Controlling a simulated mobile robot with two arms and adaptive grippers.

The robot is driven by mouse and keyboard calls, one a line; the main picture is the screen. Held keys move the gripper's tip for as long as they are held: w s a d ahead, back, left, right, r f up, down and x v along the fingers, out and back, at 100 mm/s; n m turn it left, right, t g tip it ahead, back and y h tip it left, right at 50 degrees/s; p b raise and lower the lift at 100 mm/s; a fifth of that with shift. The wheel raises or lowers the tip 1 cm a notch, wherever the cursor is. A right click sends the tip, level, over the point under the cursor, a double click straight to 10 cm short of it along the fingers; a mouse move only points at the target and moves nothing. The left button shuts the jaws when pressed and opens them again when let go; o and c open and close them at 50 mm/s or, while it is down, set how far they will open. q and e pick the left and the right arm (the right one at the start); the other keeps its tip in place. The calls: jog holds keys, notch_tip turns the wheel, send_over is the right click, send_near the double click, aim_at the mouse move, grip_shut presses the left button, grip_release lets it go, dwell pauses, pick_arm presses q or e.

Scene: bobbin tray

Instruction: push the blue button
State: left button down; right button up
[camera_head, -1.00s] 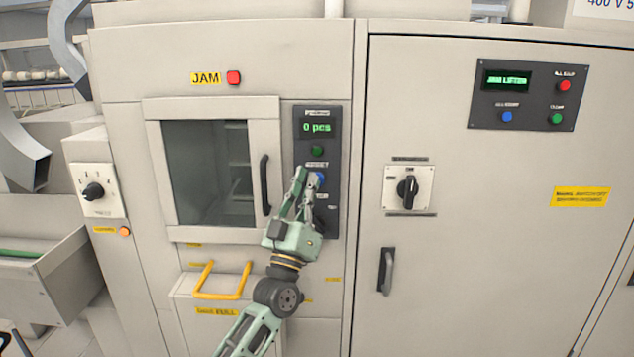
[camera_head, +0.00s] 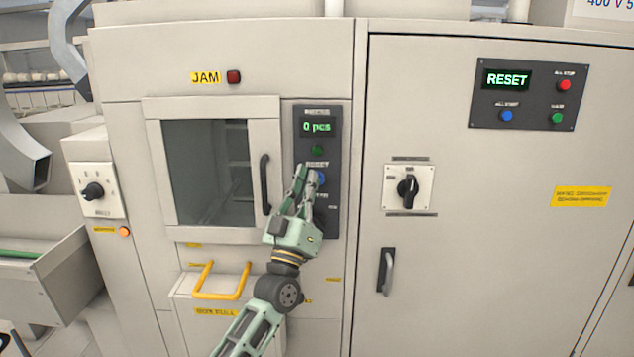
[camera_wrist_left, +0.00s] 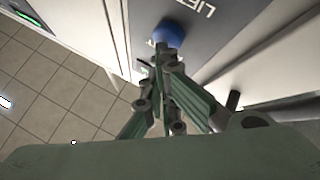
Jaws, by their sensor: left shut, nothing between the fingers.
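The blue button (camera_head: 321,178) sits under the RESET label on the dark control panel (camera_head: 332,125), right of the windowed door. My left gripper (camera_head: 306,172) is shut and empty, with its fingertips at the button's left edge, partly covering it. In the left wrist view the blue button (camera_wrist_left: 169,33) is just beyond the fingertips (camera_wrist_left: 160,58). I cannot tell whether they touch it. My right gripper is not in view.
A green button (camera_head: 317,150) and a display reading 0 pcs (camera_head: 318,127) are above the fingertips. The black door handle (camera_head: 265,184) is close on the left. A yellow handle (camera_head: 222,294) juts out lower left. A rotary switch (camera_head: 408,188) is to the right.

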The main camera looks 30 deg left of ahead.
pick_arm(q)
jog(key=shift+s+d, duration=0.1)
jog(key=shift+s+d+p, duration=0.4)
jog(key=shift+s+p, duration=0.2)
jog(key=shift+s, duration=0.1)
jog(key=s+d, duration=0.1)
jog(key=s+p, duration=0.1)
jog(key=s+d+p, duration=0.1)
jog(key=s, duration=0.1)
jog(key=shift+s+d, duration=0.1)
jog(key=shift+d, duration=0.2)
jog(key=shift+f, duration=0.1)
dwell(0.8)
